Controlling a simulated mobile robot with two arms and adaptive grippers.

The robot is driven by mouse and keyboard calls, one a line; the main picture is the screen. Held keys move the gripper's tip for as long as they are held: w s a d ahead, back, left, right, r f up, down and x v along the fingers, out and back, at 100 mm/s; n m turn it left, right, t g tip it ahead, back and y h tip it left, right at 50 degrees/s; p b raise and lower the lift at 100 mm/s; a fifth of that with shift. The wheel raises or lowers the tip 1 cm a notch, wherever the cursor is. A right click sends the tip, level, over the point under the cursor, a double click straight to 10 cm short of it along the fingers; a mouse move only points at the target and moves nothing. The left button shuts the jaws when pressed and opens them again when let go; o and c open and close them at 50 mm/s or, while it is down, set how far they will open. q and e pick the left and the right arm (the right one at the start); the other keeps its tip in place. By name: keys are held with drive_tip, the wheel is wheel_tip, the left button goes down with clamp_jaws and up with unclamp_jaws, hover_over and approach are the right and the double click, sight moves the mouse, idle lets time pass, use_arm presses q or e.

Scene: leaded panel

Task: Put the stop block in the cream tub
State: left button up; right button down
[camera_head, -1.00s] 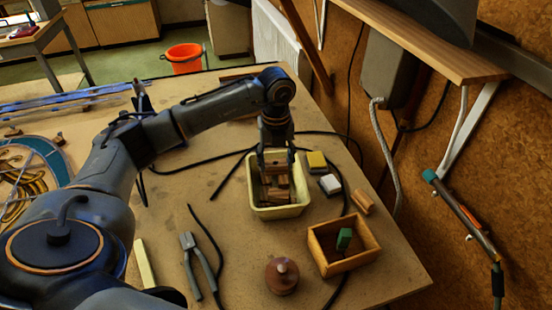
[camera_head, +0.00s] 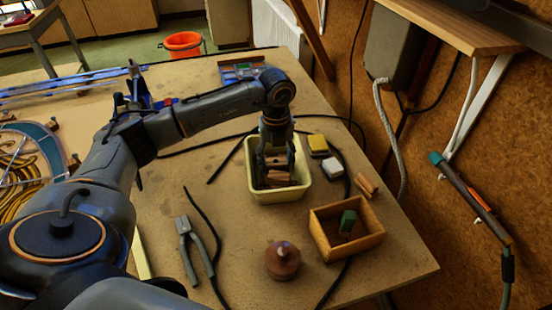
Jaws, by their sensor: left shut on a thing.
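The cream tub (camera_head: 251,188) stands on the workbench near the middle of the camera_head view. My left gripper (camera_head: 277,168) reaches down into it from above, shut on a small wooden block (camera_head: 277,160), which I take as the stop block. Wooden pieces (camera_head: 279,179) show between and below the fingers inside the tub. The fingers partly hide the held block, and I cannot tell whether it touches the tub floor. My right gripper is out of view.
A wooden box (camera_head: 326,246) with a green block (camera_head: 347,221) stands right of the tub. Yellow (camera_head: 318,145) and white (camera_head: 332,168) blocks lie beside it. Pliers (camera_head: 192,250), a round brown knobbed object (camera_head: 283,262) and black cables lie nearby.

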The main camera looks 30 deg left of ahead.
use_arm(q)
drive_tip(key=o, duration=1.1)
drive_tip(key=shift+o, duration=0.2)
drive_tip(key=shift+r, duration=0.1)
wheel_tip(320, 180, up, 10)
drive_tip(key=p, duration=0.6)
drive_tip(key=shift+p, duration=0.3)
idle(0.6)
